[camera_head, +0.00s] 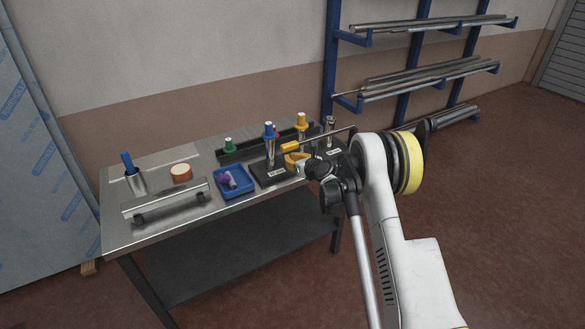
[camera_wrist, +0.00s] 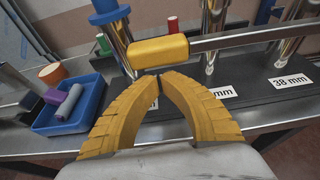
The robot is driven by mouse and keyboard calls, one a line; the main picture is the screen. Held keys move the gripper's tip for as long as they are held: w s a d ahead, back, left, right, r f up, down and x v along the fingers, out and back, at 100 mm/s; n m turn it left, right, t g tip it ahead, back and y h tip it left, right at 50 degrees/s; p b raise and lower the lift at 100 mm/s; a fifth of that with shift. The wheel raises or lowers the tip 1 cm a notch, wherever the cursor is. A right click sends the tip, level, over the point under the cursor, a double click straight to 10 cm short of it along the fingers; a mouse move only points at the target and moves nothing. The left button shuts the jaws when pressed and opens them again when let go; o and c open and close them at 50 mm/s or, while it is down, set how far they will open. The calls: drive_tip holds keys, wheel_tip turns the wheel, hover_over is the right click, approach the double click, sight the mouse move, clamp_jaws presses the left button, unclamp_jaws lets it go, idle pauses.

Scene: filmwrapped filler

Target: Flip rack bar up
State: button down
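The rack bar is a thin metal rod (camera_head: 325,136) with a yellow handle (camera_head: 289,147) at its left end. In the wrist view the yellow handle (camera_wrist: 158,52) lies across the picture just beyond my fingertips, with the rod (camera_wrist: 250,38) running right, in front of metal tubes. The black rack (camera_head: 262,178) with white size labels is behind and below it; one label reads 38 mm. My gripper (camera_head: 299,160) has yellow fingers whose tips meet (camera_wrist: 159,77), with nothing seen between them. The tips are close below the handle; I cannot tell if they touch it.
A blue tray (camera_head: 235,194) with small cylinders sits left of the rack. Farther left are a metal bar fixture (camera_head: 165,197), an orange roll (camera_head: 181,172) and a metal cup (camera_head: 136,183). Blue-capped (camera_head: 269,131) and yellow-capped tubes (camera_head: 301,120) stand upright by the bar.

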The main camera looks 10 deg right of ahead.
drive_tip(key=shift+r, duration=0.3)
